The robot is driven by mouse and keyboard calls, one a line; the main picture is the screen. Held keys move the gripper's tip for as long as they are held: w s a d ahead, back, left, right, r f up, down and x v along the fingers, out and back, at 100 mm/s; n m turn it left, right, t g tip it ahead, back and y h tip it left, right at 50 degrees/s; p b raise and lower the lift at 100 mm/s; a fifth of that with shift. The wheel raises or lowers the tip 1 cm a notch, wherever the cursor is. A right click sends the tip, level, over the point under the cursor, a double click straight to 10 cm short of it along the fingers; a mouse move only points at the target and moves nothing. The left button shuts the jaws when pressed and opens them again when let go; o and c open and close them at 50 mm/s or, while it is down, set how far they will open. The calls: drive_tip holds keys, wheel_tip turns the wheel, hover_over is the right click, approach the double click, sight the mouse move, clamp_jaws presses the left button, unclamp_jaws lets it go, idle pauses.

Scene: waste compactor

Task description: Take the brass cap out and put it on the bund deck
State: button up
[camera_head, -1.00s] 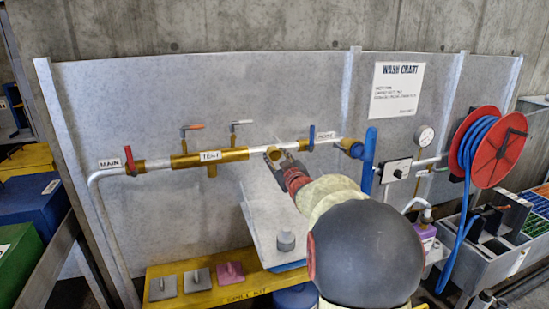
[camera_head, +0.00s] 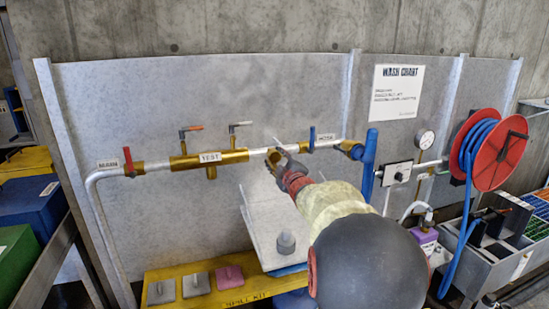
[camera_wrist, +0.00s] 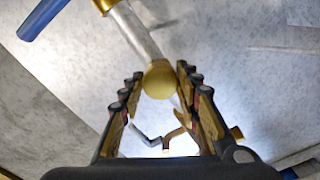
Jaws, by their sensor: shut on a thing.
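The brass cap (camera_wrist: 160,80) is a round, gold-coloured piece between the two fingers of my gripper (camera_wrist: 160,74) in the wrist view, in line with a silver pipe. In the head view the cap (camera_head: 272,157) is small and partly covered by my gripper (camera_head: 281,163), which is at the silver pipe on the wall panel. My gripper is shut on the cap. Whether the cap is clear of the pipe cannot be told. A pale grey deck (camera_head: 262,222), perhaps the bund deck, lies below, partly hidden by my arm, with a grey knob-like piece (camera_head: 285,243) on it.
The pipe carries a brass TEST block (camera_head: 210,158), a red-handled valve (camera_head: 129,160) and a blue-handled valve (camera_head: 312,137). A blue handle (camera_head: 369,152) stands to the right. A yellow spill kit ledge (camera_head: 215,292) with several small blocks is below. A hose reel (camera_head: 495,150) is far right.

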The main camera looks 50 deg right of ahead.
drive_tip(key=n, duration=0.2)
drive_tip(key=shift+n, duration=0.4)
drive_tip(key=o, duration=1.4)
drive_tip(key=shift+c, duration=0.2)
drive_tip(key=shift+c, duration=0.4)
